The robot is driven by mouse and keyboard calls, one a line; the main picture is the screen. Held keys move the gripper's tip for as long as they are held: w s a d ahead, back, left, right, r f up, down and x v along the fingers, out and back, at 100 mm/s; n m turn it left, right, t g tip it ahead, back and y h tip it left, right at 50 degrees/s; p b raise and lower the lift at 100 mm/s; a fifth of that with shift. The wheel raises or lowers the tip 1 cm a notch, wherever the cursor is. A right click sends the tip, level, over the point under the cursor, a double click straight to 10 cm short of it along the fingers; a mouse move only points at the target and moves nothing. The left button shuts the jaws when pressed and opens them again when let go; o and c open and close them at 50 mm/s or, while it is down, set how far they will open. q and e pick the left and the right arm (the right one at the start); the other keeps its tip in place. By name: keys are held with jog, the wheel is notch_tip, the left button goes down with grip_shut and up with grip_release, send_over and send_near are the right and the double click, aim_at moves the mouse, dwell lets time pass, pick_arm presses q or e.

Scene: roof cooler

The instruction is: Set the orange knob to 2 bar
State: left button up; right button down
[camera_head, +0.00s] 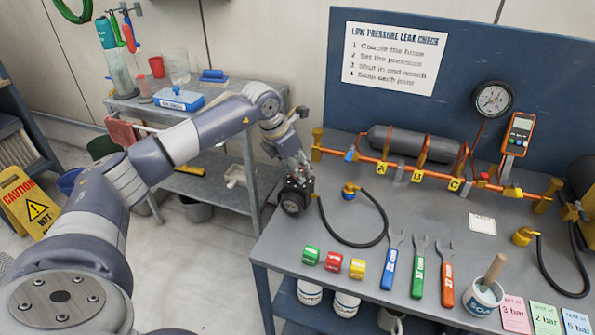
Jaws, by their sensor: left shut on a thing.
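My left gripper (299,168) reaches down over the left side of the bench and is shut on the top of a dark, boxy device with a round face (291,207). What exactly it grips is hidden behind the fingers. I cannot clearly pick out an orange knob or its setting. A round dial gauge (493,99) stands at the back of the bench; its reading is too small to tell. A green card (545,318) at the front right reads 2 bar. My right gripper is not in view.
The workbench (440,225) holds a black hose (354,243), several wrenches (419,270), colored blocks (333,261) and a white pot with a brush (482,297). An orange pipe rack (425,174) with a grey cylinder lies behind. A grey cart (225,170) stands left.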

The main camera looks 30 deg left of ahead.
pick_arm(q)
jog(key=shift+m+h, duration=0.3)
jog(key=shift+m, duration=0.5)
jog(key=shift+w, duration=0.1)
jog(key=o, duration=1)
jog(key=shift+o, duration=0.2)
jog(key=shift+a+r, duration=0.1)
jog(key=shift+r, duration=0.05)
jog(key=v, duration=1.1)
jog(key=shift+r, duration=0.35)
jog(key=shift+a+f, duration=0.1)
